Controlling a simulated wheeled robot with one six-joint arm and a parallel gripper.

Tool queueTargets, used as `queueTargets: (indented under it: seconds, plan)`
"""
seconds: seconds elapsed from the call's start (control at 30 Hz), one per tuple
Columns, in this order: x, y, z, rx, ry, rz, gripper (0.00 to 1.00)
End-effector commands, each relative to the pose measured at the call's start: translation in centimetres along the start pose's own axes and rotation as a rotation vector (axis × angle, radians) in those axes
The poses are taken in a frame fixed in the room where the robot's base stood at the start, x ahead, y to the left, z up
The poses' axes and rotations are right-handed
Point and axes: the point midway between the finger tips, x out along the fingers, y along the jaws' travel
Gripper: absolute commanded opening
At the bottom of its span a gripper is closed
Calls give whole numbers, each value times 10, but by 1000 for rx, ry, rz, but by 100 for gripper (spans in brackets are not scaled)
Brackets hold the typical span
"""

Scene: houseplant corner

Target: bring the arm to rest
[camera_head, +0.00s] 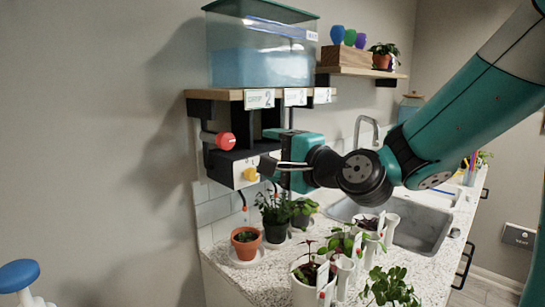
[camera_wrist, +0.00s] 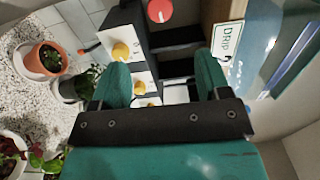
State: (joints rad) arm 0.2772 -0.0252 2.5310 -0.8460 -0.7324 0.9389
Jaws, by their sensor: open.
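My arm reaches in from the upper right of the head view. My gripper (camera_head: 268,166) is in front of the dispenser unit under the wall shelf, close to a white panel (camera_head: 239,170) with a yellow knob (camera_head: 250,174). In the wrist view my gripper (camera_wrist: 162,74) has its two teal fingers spread apart. Nothing is held between them. Behind the fingers the wrist view shows the yellow knob (camera_wrist: 120,51), other white panels and dark slots. Whether a finger touches the panel cannot be told.
A blue-tinted tank (camera_head: 262,55) stands on the wall shelf (camera_head: 228,95). A red knob (camera_head: 225,141) is left of my gripper. Potted plants, including a terracotta pot (camera_head: 246,243), stand on the speckled counter (camera_head: 262,283) below. A sink (camera_head: 421,228) lies to the right.

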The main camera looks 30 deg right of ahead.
Motion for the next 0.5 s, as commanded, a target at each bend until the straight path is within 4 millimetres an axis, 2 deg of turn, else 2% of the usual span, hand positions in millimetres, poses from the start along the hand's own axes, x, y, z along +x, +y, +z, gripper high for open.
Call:
queueTargets:
  seconds: [0.27, 0.37, 0.47, 0.5]
  plan:
    - [0, 2, 6, -20, -20, 16, 70]
    - [-2, 13, 31, -116, -110, 92, 70]
    - [-14, 37, 74, -311, -293, 229, 70]
    - [-23, 49, 93, -410, -389, 292, 70]
